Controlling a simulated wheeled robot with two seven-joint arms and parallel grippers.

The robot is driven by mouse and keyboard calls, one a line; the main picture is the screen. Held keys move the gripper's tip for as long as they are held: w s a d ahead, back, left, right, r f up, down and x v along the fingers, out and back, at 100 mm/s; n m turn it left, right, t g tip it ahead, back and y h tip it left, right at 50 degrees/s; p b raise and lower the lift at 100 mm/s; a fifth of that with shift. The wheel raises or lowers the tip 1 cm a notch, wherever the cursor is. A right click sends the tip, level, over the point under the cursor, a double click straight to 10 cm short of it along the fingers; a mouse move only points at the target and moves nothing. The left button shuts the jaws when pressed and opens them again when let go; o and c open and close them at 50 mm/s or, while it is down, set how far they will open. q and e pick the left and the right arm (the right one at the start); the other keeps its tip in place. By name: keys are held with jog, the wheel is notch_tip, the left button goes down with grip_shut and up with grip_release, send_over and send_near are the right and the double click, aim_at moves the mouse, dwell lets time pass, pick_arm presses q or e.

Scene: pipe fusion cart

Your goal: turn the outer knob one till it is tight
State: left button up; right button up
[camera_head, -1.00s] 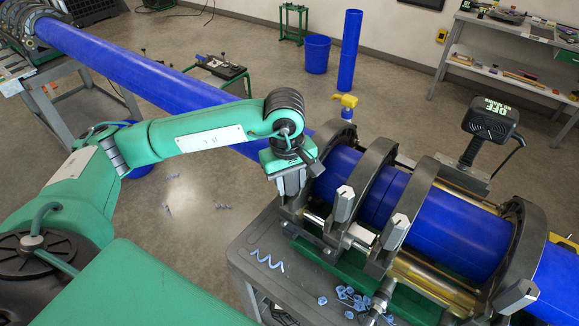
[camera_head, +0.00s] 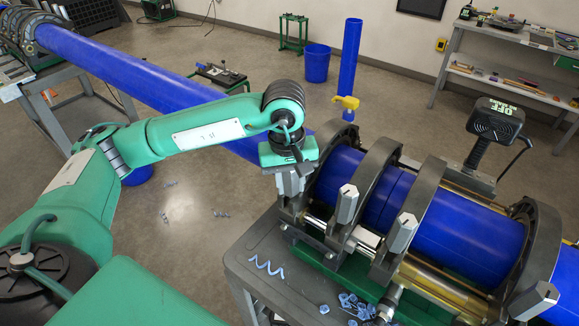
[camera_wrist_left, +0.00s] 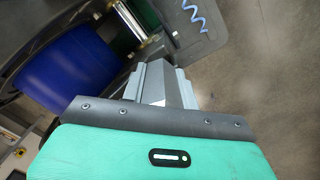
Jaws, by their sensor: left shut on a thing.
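Outer knob one (camera_wrist_left: 155,84) is a grey faceted knob on the leftmost clamp ring (camera_head: 325,160) of the pipe fusion cart. My left gripper (camera_head: 291,182) is at this knob from above, with its fingers shut on it. In the head view the fingers mostly hide the knob. In the left wrist view the knob shows between the two grey fingers. The blue pipe (camera_head: 345,172) runs through the clamp rings beside the gripper. My right gripper is not in view.
Similar grey knobs stand on the other clamps, one close by (camera_head: 347,204) and one farther right (camera_head: 401,233). A blue spiral shaving (camera_head: 267,266) and several blue scraps (camera_head: 352,304) lie on the grey cart top (camera_head: 245,262). A display unit (camera_head: 495,120) stands behind the pipe.

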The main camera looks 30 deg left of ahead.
pick_arm(q)
jog(key=shift+f+m+b, duration=0.2)
jog(key=shift+m+b, duration=0.4)
jog(key=shift+b, duration=0.55)
jog(key=shift+m+b, duration=0.3)
jog(key=shift+b, duration=0.1)
jog(key=shift+r+m+b, duration=0.15)
jog(key=shift+m+b, duration=0.35)
jog(key=shift+r, duration=0.1)
